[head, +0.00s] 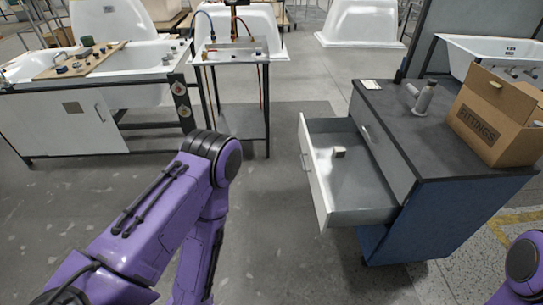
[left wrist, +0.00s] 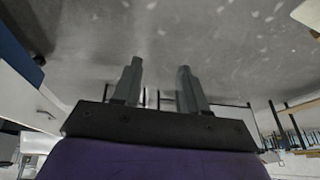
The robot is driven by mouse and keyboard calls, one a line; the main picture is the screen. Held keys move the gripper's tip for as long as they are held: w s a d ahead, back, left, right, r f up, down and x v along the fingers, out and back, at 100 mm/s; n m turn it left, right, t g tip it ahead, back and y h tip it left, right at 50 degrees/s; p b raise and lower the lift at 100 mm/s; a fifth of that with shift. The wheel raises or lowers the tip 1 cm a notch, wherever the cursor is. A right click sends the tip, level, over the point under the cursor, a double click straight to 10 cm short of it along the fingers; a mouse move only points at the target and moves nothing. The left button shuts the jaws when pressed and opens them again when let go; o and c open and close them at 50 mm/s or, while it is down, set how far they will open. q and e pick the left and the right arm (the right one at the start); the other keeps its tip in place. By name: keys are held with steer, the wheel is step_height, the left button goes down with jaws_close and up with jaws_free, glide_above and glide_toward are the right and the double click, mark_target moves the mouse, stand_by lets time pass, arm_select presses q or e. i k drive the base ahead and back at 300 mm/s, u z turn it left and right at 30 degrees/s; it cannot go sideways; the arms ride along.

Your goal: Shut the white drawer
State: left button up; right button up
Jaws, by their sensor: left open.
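The white drawer (head: 315,180) is pulled out from the left side of a blue cabinet (head: 420,215) with a dark grey top, right of centre in the head view. A long handle runs along its white front, and a small light-coloured block (head: 339,152) shows inside it. My left arm comes in at the lower left, apart from the drawer; its gripper is hidden in the head view. In the left wrist view my left gripper (left wrist: 160,85) has its two fingers apart with nothing between them, over grey floor. My right gripper is out of view.
A cardboard box (head: 492,118) marked FITTINGS and a grey fitting (head: 422,97) stand on the cabinet top. A bathtub bench (head: 75,110) is at the left, and a small sink stand (head: 238,90) is behind. The floor (head: 270,225) left of the drawer is clear.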

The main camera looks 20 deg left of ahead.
mark_target(352, 189)
steer(key=u, duration=0.35)
steer(key=i, duration=0.7)
steer(key=z, duration=0.15)
steer(key=k, duration=0.35)
steer(key=u, duration=0.85)
steer(key=i, duration=0.85)
steer(key=z, duration=0.75)
steer(key=i, duration=0.45)
steer(key=z, duration=0.5)
